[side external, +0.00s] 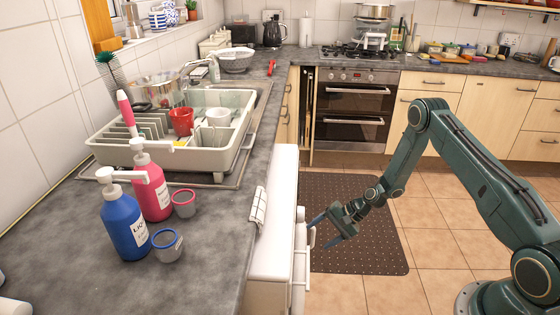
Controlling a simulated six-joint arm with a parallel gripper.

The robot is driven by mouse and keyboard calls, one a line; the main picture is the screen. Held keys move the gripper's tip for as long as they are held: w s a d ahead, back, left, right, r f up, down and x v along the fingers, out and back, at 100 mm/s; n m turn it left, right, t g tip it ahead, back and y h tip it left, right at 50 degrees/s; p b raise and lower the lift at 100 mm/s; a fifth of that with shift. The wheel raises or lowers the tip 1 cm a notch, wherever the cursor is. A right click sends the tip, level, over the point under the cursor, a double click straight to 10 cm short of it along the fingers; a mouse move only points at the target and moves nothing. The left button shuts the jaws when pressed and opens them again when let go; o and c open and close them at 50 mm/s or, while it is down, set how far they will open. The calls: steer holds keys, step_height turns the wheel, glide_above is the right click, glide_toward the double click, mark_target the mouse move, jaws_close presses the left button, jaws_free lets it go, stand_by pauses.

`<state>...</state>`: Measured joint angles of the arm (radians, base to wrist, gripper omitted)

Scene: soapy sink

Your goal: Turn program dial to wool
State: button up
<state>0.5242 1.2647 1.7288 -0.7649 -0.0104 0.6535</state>
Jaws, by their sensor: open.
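A white appliance (272,222) stands under the counter's right edge, its front facing right and seen almost edge-on. Small white parts (301,214) stick out from that front; I cannot tell which of them is the program dial, and no markings such as wool are readable. My gripper (324,231) is just right of the appliance front, pointing left toward it. Its two fingers are apart, with nothing seen between them. Whether a fingertip touches the front is too small to tell.
The grey counter (215,215) bears a blue bottle (124,224), a pink bottle (152,187), two small cups and a white dish rack (110,152). A cloth (258,206) hangs at the counter edge. A dark mat (365,255) lies on the open tiled floor.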

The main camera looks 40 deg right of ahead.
mark_target(300, 215)
steer(key=s+d+r+n+t+y, duration=0.3)
steer(key=d+r+n+y, duration=0.3)
steer(key=d+r+n, duration=0.3)
steer(key=n, duration=0.3)
steer(key=shift+d+r+n, duration=0.25)
steer(key=shift+r+n, duration=0.05)
steer(key=shift+w, duration=0.1)
steer(key=x, duration=1.3)
steer(key=shift+a, duration=0.35)
steer(key=shift+w+f, duration=0.1)
steer(key=c, duration=1)
